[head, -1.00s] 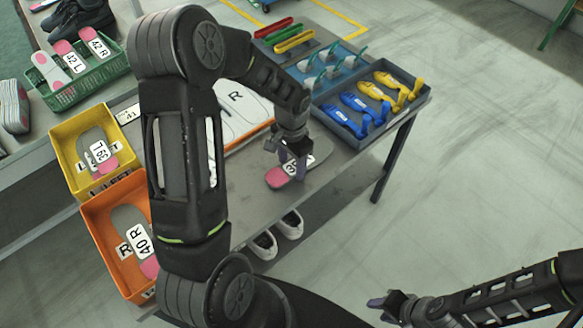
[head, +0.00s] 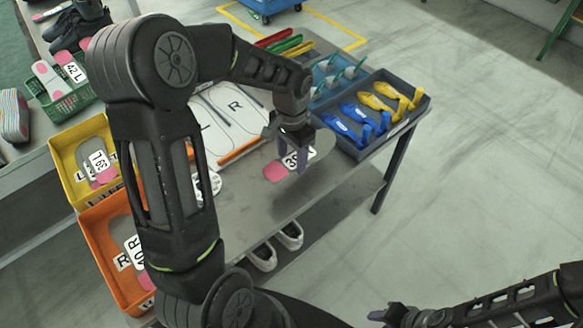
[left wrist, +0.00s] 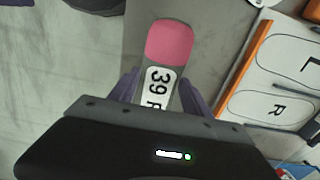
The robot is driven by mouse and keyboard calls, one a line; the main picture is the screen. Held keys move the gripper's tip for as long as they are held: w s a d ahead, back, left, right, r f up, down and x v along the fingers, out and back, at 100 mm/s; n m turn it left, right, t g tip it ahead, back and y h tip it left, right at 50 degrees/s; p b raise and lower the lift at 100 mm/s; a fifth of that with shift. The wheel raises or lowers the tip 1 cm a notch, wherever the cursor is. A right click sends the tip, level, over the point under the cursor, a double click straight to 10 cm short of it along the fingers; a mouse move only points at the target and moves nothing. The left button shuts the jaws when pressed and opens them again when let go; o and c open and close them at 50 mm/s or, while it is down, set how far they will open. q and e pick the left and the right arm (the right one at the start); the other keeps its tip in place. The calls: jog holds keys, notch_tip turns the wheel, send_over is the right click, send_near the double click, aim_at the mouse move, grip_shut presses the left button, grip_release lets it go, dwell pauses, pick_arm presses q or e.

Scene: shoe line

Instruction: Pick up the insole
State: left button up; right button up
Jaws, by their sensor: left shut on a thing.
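The grey insole with a pink end and a white label reading 39 R (head: 274,172) is at my left gripper (head: 292,157), over the grey table. In the left wrist view the insole (left wrist: 168,42) runs between the two purple fingers of the left gripper (left wrist: 158,88), pink end pointing away. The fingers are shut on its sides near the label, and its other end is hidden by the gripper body. I cannot tell how high it is above the table. My right gripper (head: 384,314) is at the bottom, away from the table, its opening unclear.
A yellow bin (head: 60,150) and an orange bin (head: 97,262) with other insoles stand at the left. A white L/R board (head: 225,105) lies behind the gripper. A grey tray (head: 410,118) of blue and yellow shoe trees is to the right. White shoes (head: 290,236) sit below.

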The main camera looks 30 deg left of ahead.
pick_arm(q)
jog(key=shift+r, duration=1.35)
jog(key=w+d+r+n, duration=0.3)
jog(key=w+d, duration=0.4)
jog(key=d, duration=0.4)
jog(key=shift+w+d, duration=0.15)
jog(key=shift+d, duration=0.05)
